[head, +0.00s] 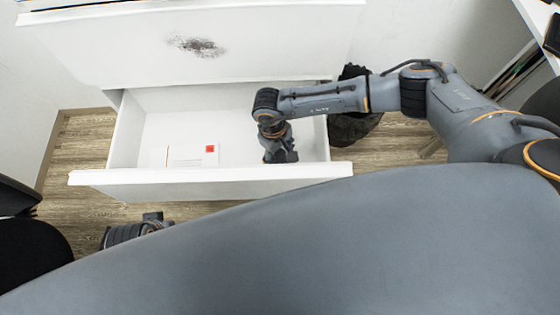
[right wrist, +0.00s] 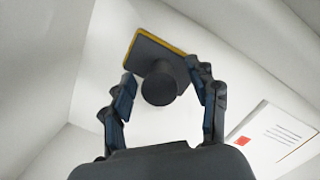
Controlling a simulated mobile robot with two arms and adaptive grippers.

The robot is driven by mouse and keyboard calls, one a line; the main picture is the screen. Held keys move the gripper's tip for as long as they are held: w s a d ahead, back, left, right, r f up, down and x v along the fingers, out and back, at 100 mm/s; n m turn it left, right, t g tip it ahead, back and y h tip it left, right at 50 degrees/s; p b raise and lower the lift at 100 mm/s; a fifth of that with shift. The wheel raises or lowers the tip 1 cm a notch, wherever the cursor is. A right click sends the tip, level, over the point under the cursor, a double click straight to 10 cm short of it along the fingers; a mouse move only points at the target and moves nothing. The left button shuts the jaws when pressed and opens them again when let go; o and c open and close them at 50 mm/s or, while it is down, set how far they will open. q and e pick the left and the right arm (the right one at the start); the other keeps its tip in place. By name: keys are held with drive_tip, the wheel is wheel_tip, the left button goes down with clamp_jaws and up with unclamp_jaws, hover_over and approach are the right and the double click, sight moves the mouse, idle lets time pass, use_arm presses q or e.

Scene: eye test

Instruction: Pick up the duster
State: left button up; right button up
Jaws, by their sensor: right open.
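The duster (right wrist: 160,62) shows in the right wrist view as a dark block with a yellow edge and a round dark knob. It lies inside the open white drawer (head: 128,130). My right gripper (right wrist: 162,74) is open, its two fingers on either side of the duster's knob with gaps visible. In the head view my right gripper (head: 281,156) reaches down into the drawer's right part, and the duster cannot be made out there. A dark end part of my left arm (head: 150,222) shows low at the left, outside the drawer; its fingers cannot be made out.
A white card with a red square (head: 192,155) lies in the drawer left of my right gripper. The drawer's front wall (head: 210,174) is close to the gripper. A black bin (head: 352,128) stands right of the drawer.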

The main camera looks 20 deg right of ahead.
use_arm(q)
drive_tip(key=shift+r, duration=0.1)
use_arm(e)
drive_tip(key=shift+f, duration=0.15)
clamp_jaws()
